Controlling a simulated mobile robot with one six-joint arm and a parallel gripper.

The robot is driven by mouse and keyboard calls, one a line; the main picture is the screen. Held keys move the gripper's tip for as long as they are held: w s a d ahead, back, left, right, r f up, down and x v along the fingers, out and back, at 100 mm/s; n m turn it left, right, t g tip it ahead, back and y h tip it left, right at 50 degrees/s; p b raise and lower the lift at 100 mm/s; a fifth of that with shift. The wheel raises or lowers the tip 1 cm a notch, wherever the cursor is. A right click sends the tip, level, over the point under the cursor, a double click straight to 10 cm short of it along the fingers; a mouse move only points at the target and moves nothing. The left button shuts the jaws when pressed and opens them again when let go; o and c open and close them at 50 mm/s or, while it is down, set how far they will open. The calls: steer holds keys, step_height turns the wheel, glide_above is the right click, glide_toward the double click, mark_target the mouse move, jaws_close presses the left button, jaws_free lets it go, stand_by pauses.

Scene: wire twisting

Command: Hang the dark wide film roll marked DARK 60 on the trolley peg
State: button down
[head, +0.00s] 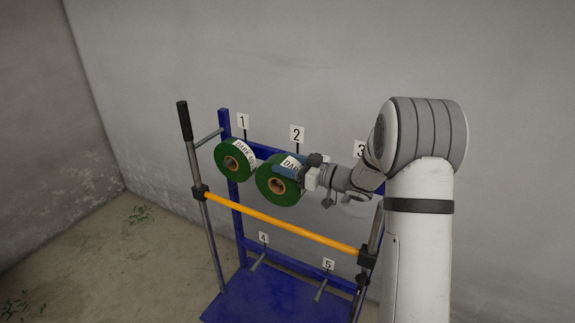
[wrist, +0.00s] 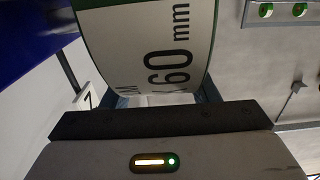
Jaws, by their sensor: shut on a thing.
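A green film roll (head: 272,188) with a tan core and a white label, partly readable as "DARK", is at the number 2 place of the trolley. My gripper (head: 295,170) is shut on this roll at its right side. In the wrist view the label (wrist: 150,50) reads "60 mm" and fills the space between the fingers. The peg at number 2 is hidden behind the roll, so I cannot tell whether the roll is around it. The blue trolley (head: 250,300) has number plates 1 to 5.
Another green roll (head: 232,160) with a "DARK" label is at number 1, close to the left of the held roll. An orange bar (head: 285,225) crosses in front below the rolls. Lower pegs 4 (head: 258,262) and 5 (head: 321,291) are bare.

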mark_target(294, 159)
steer(key=shift+w+d+r, duration=0.1)
steer(key=shift+w+d, duration=0.25)
steer(key=shift+w, duration=0.1)
steer(key=shift+w+d, duration=0.15)
steer(key=shift+w, duration=0.1)
steer(key=shift+w+d+p, duration=0.4)
steer(key=shift+w, duration=0.25)
steer(key=c, duration=0.7)
jaws_free()
steer(key=shift+o, duration=1.3)
step_height(294, 159, up, 10)
steer(key=shift+p, duration=0.45)
